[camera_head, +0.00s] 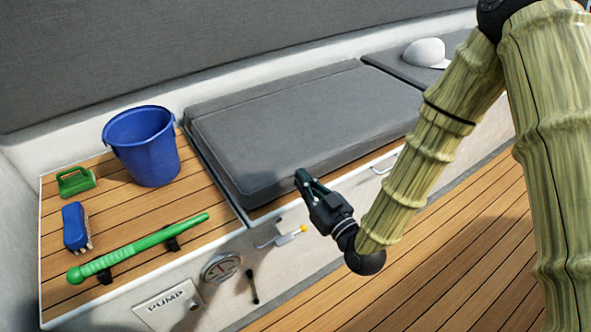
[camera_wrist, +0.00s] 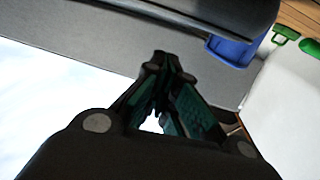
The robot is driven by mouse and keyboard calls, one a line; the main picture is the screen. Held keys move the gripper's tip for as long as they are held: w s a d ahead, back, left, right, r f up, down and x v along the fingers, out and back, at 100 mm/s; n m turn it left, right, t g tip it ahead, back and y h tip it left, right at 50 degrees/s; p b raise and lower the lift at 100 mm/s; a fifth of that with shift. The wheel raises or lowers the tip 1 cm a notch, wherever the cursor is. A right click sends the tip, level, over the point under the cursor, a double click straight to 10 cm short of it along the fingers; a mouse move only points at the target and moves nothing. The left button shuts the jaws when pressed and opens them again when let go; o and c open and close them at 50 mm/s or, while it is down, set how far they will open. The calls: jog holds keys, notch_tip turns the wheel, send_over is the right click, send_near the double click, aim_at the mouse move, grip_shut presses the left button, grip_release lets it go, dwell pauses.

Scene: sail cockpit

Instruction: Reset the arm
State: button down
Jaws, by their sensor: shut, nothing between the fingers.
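My gripper (camera_head: 305,180) is in the middle of the head view, in front of the near edge of the grey seat cushion (camera_head: 290,130). Its fingers point up and to the left in the picture. In the wrist view my gripper (camera_wrist: 160,62) shows its fingertips together, with nothing between them. I cannot tell from the head view whether the fingertips touch the cushion.
A blue bucket (camera_head: 142,148), a green scoop-like item (camera_head: 75,182), a blue brush (camera_head: 75,226) and a green handle (camera_head: 140,246) are on the wooden bench at left. A gauge (camera_head: 221,267) and a PUMP plate (camera_head: 167,303) are on the front panel. A white cap (camera_head: 425,52) lies behind. Wooden floor (camera_head: 400,280) is clear.

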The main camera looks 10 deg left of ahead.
jog(key=s+d+f+m+g+h, duration=0.1)
jog(key=s+d+f+g+h, duration=0.15)
jog(key=s+d+f, duration=0.4)
jog(key=s+d+f+m+g+h, duration=0.1)
jog(key=d+f+m+g+h, duration=0.2)
jog(key=f, duration=0.7)
jog(key=s+d+f+g+h, duration=0.1)
jog(key=s+d+f+h, duration=0.25)
jog(key=d+f, duration=0.35)
jog(key=s+d+f+m+g+h, duration=0.1)
jog(key=s+d+f+m+g, duration=0.1)
jog(key=s+d+f, duration=0.4)
jog(key=s+d+f+m+g+h, duration=0.1)
jog(key=s+d+f+g+h, duration=0.15)
jog(key=s, duration=0.45)
jog(key=s+d+f+m+g+h, duration=0.1)
jog(key=s+d+f+m+g, duration=0.15)
jog(key=s+d, duration=0.4)
notch_tip(320, 180, up, 22)
jog(key=s+p, duration=0.1)
jog(key=p, duration=2.2)
jog(key=shift+a+r+p, duration=0.2)
jog(key=shift+a+p, duration=0.1)
jog(key=shift+a, duration=0.05)
